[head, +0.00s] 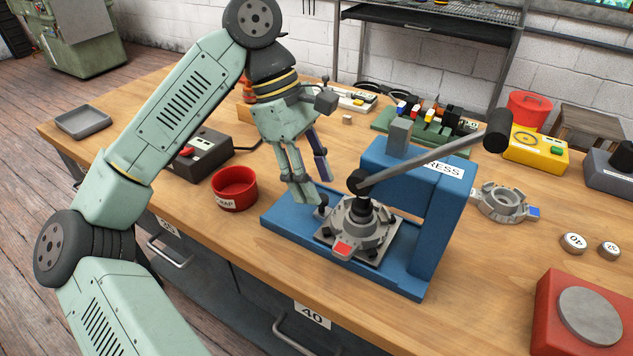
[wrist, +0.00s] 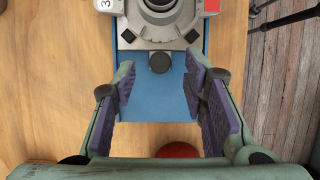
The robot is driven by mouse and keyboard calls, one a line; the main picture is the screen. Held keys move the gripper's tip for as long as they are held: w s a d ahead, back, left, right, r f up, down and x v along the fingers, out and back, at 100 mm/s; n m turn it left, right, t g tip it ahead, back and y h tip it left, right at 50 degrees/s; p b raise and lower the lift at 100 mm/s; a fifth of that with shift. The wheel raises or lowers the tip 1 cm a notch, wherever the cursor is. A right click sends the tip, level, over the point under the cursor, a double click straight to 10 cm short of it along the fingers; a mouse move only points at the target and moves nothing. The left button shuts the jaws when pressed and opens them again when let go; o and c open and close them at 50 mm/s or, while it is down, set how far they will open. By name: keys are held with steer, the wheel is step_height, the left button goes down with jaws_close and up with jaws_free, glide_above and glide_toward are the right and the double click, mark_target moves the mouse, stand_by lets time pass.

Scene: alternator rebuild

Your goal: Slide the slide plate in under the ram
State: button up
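The slide plate (head: 380,258) is a grey square plate on the blue base of the press (head: 436,225). It carries a round grey housing (head: 352,229) with a red tab. In the head view the dark ram (head: 364,205) overlaps the housing's middle; I cannot tell how exactly they line up. The plate's dark round knob (wrist: 159,62) points toward my gripper in the wrist view. My gripper (wrist: 158,82) is open, its purple-padded fingers apart, with the knob just beyond and between their tips. In the head view my gripper (head: 312,192) is low over the base's left end.
The press lever (head: 435,160) reaches up to the right. A red scrap bin (head: 235,188) stands left of the base, with a dark control box (head: 200,155) behind it. Another grey housing (head: 502,203) lies right of the press.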

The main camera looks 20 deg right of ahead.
steer(key=shift+x, duration=0.9)
steer(key=shift+c, duration=0.2)
jaws_close()
